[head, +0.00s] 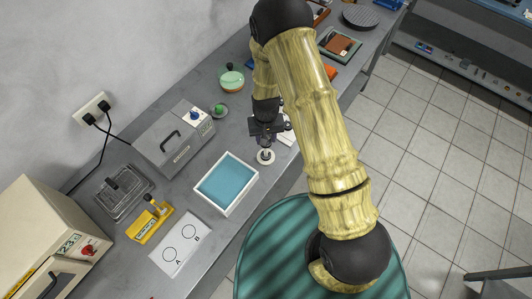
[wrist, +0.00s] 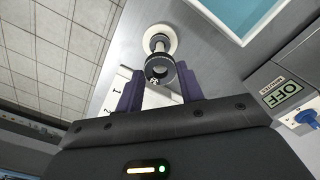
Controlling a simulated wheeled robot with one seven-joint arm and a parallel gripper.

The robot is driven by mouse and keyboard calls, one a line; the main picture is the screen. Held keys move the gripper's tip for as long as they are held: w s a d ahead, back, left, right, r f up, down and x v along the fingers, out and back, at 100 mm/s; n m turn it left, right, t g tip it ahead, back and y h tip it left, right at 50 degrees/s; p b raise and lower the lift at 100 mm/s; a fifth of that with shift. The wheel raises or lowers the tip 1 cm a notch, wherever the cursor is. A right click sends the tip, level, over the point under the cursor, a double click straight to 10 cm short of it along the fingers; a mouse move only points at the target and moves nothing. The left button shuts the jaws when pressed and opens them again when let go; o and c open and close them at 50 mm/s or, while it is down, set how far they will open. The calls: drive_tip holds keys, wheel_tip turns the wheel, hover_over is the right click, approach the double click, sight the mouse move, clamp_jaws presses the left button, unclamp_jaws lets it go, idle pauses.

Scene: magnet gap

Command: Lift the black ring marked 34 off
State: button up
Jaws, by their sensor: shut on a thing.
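The black ring (wrist: 160,82) is between the two purple fingers of my gripper (wrist: 159,92) in the wrist view. A small pale mark shows on its side, too small to read. My gripper is shut on it. A post with a round white base (wrist: 172,34) stands just beyond; its shaft lines up with the ring. I cannot tell whether the ring is around the post's top or just clear of it. In the head view my gripper (head: 267,128) is above the white base (head: 265,157), and the ring is hard to make out there.
A white tray with a blue inside (head: 228,211) stands left of the post. A grey box with a handle and blue knob (head: 172,142), a yellow device (head: 149,224) and a card marked A and B (head: 170,258) are farther left. A numbered white card (wrist: 118,88) lies beside the post.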

drive_tip(key=shift+r+p, duration=0.55)
drive_tip(key=shift+r, duration=0.45)
drive_tip(key=shift+d+f, duration=0.1)
